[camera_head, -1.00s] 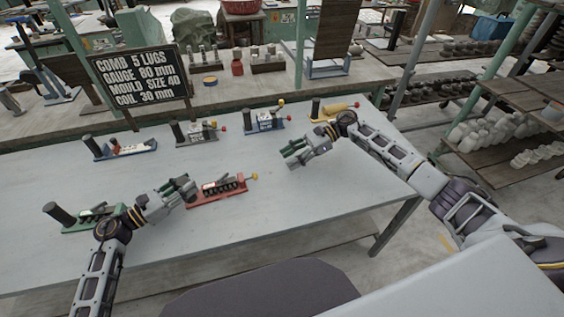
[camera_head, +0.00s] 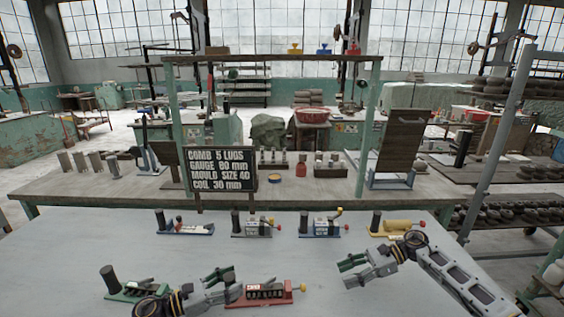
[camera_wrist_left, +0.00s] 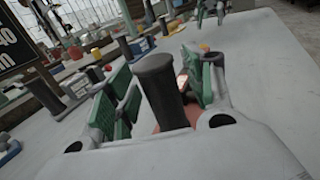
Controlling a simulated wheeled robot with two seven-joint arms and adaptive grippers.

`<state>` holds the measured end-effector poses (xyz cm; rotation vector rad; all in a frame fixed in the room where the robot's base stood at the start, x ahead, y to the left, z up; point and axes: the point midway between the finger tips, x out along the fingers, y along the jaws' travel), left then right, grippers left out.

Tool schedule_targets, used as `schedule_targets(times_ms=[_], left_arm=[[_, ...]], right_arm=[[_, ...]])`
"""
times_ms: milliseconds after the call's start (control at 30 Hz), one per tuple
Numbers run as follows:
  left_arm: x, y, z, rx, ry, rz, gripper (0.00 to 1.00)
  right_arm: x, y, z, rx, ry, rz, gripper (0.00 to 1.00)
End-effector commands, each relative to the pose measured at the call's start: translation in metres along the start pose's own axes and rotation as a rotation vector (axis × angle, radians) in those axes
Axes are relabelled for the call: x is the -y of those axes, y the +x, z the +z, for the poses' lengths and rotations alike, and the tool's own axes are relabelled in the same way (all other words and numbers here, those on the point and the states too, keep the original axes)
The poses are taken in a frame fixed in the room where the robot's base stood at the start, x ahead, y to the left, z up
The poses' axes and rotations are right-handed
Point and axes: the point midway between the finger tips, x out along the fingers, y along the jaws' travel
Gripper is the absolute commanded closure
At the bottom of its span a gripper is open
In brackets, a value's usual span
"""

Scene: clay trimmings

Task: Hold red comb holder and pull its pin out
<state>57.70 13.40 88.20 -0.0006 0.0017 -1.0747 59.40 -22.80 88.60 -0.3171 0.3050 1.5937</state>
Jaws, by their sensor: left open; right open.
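The red comb holder (camera_head: 262,294) lies at the front of the grey table in the head view, with a dark comb block and a yellow-knobbed pin (camera_head: 302,287) at its right end. My left gripper (camera_head: 231,284) is open at the holder's left end. In the left wrist view a dark upright post (camera_wrist_left: 158,85) stands between the green-padded fingers, with a bit of red base (camera_wrist_left: 176,126) below. The gripper hides this post in the head view. My right gripper (camera_head: 350,270) is open and empty, to the right of the pin and apart from it.
A green holder (camera_head: 128,292) stands at the left by my left arm. Blue, grey and yellow holders (camera_head: 398,228) line the table's back edge. A black sign (camera_head: 222,169) reads comb 5 lugs, gauge 80 mm, mould size 40. The table between rows is clear.

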Motion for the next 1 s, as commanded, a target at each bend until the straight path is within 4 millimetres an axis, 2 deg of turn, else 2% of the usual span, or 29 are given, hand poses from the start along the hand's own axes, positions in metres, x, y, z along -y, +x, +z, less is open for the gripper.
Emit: schedule_targets(times_ms=[167, 367, 1000], left_arm=[[0.0, -0.001, 0.0, 0.0, 0.0, 0.0, 0.47], [0.0, -0.013, -0.001, -0.001, 0.0, 0.002, 0.47], [0.0, -0.099, -0.001, -0.002, -0.001, 0.001, 0.47]], right_arm=[[0.0, 0.0, 0.0, 0.0, 0.0, 0.0, 0.56], [0.0, 0.0, 0.0, 0.0, 0.0, 0.0, 0.56], [0.0, 0.0, 0.0, 0.0, 0.0, 0.0, 0.56]])
